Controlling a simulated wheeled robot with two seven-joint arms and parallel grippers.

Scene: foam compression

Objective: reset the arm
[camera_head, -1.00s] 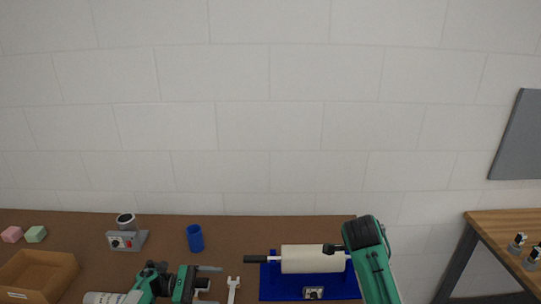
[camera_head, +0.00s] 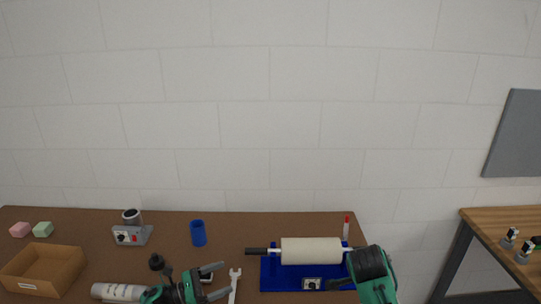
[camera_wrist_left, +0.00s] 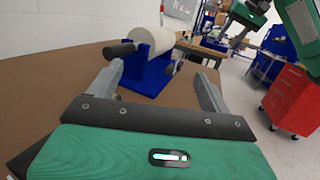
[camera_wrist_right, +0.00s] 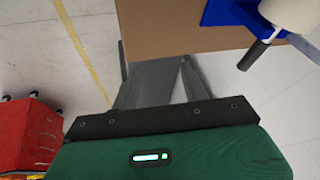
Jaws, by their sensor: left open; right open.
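My left gripper (camera_head: 220,279) is open and empty over the front of the brown table, left of the blue roller stand. In the left wrist view its spread fingers (camera_wrist_left: 158,78) point towards the stand. My right arm hangs at the right end of the stand, and its fingers are hard to make out there. In the right wrist view my right gripper (camera_wrist_right: 155,65) is open and empty by the table edge, with floor around it. The stand (camera_head: 270,280) holds a cream roller (camera_head: 311,251) with a dark handle.
A blue cup (camera_head: 198,233), a grey device (camera_head: 130,236), a cardboard box (camera_head: 62,268) and two small blocks (camera_head: 42,229) stand on the table (camera_head: 90,225). A wrench (camera_head: 234,280) lies near my left gripper. A red-capped marker (camera_head: 346,228) stands behind the stand.

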